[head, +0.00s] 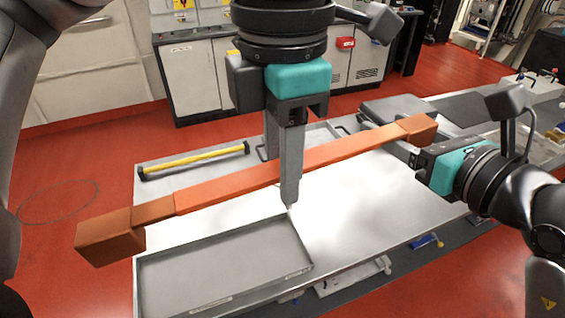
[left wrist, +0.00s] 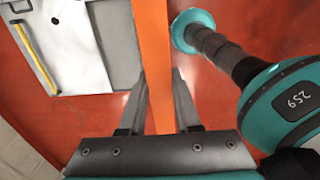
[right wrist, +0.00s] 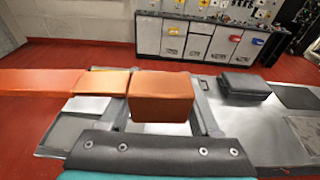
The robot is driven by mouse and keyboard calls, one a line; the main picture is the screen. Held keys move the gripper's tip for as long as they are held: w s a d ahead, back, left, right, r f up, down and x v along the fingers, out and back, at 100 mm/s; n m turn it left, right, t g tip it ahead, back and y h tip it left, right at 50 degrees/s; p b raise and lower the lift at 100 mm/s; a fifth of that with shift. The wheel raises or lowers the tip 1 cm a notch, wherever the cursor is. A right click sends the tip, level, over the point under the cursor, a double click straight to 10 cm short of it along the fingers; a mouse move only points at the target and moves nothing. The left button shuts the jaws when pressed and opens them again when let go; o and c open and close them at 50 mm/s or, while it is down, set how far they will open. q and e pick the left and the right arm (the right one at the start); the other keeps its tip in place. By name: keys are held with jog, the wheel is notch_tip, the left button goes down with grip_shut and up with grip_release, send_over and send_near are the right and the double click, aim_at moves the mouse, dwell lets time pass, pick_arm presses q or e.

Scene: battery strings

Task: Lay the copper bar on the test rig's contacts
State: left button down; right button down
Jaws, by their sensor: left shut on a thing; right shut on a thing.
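The copper bar (head: 250,178) is long and orange-brown, with a block at each end. It hangs level-looking above the bench, slanting from lower left to upper right in the head view. My left gripper (head: 288,200) points down and is shut on the bar's middle; the bar also passes between its fingers in the left wrist view (left wrist: 154,60). My right gripper (head: 420,160) is shut on the bar's right end block, which shows between its fingers in the right wrist view (right wrist: 160,98). I cannot clearly make out the test rig's contacts.
The metal bench (head: 375,205) lies below the bar, mostly bare in the middle. It carries a shallow grey tray (head: 140,275), a yellow bar with black ends (head: 195,160) and a dark flat case (head: 395,108). A pale box with coloured knobs (head: 527,82) stands at far right. Grey cabinets (head: 195,75) stand behind.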

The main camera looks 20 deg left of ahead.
jog(key=shift+c, duration=0.2)
grip_release()
jog(key=shift+f, duration=0.1)
